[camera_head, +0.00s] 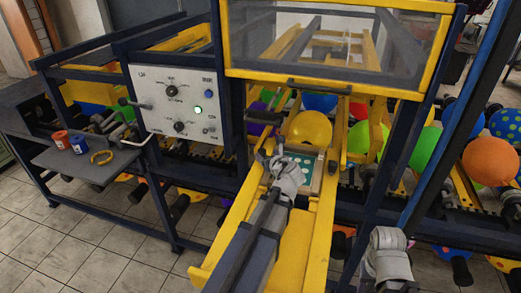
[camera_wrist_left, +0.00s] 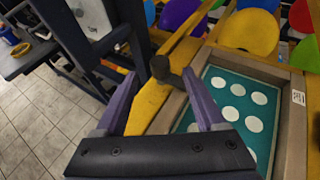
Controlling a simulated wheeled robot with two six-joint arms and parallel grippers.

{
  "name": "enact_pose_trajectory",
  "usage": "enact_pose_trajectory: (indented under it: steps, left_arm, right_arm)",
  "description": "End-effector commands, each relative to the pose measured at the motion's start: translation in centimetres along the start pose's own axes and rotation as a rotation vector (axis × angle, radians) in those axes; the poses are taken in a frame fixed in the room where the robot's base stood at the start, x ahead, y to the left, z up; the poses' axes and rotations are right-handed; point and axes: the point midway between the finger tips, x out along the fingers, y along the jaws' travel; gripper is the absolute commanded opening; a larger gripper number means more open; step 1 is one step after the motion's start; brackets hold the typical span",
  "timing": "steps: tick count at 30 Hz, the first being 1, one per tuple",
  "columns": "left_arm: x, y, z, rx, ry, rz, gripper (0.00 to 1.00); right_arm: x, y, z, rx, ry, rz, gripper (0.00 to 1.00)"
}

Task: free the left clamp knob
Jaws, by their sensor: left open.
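The left clamp knob (camera_wrist_left: 160,68) is a dark knob on a yellow rail, at the left corner of a framed teal plate with white dots (camera_wrist_left: 232,100). In the left wrist view my left gripper (camera_wrist_left: 162,84) is open, its purple fingers on either side of the knob with gaps showing. Whether either finger touches it I cannot tell. In the head view my left gripper (camera_head: 267,156) is over the plate's left side, and the knob is too small to make out there. The plate (camera_head: 304,168) is partly hidden by my arm.
A yellow balloon (camera_head: 310,127) is just behind the plate. A yellow-framed clear guard (camera_head: 335,45) rises above it. A control panel (camera_head: 178,98) is at left, beside a shelf (camera_head: 92,162) with cups and a yellow ring. Yellow rails (camera_head: 322,225) flank my left arm.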

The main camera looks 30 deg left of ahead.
Motion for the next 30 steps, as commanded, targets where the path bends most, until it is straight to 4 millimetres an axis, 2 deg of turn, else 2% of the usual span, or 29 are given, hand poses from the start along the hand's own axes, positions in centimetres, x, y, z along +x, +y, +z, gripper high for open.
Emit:
enact_pose_trajectory:
  steps: [15,25,30]
  left_arm:
    - [7.0,-0.1,-0.1,-0.002,0.000,0.002,0.72]
    - [7.4,0.0,0.0,0.000,0.000,0.000,0.72]
    - [7.4,0.0,0.0,0.000,0.000,0.001,0.53]
  right_arm:
    - [2.8,-0.3,-0.2,0.001,0.000,0.000,0.50]
    - [2.8,-0.3,-0.2,0.001,0.000,0.000,0.50]
    - [2.8,-0.3,-0.2,0.001,0.000,0.000,0.50]
